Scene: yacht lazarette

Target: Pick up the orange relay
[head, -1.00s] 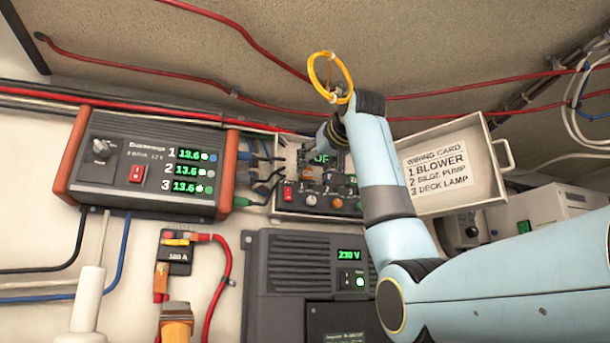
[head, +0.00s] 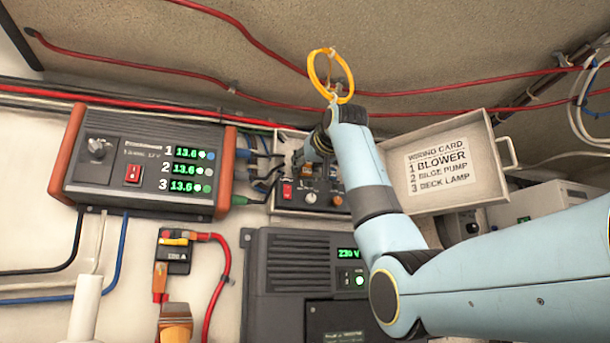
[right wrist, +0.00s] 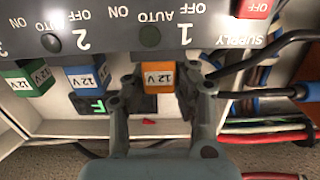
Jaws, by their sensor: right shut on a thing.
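The orange relay (right wrist: 158,77) with a "12 V" label sits below position 1 of the switch panel, between the two fingers of my right gripper (right wrist: 158,92) in the right wrist view. The fingers are shut on its sides. A blue relay (right wrist: 85,79) and a green relay (right wrist: 27,78), also labelled 12 V, stand to its left there. In the head view my right gripper (head: 310,155) is inside the open box (head: 315,213), and the orange relay (head: 306,171) is mostly hidden by it. My left gripper is out of view.
The open lid (head: 480,180) with the wiring card is right of the box. A power supply (head: 140,165) stands to the left, with dark cables (head: 255,180) running into the box.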

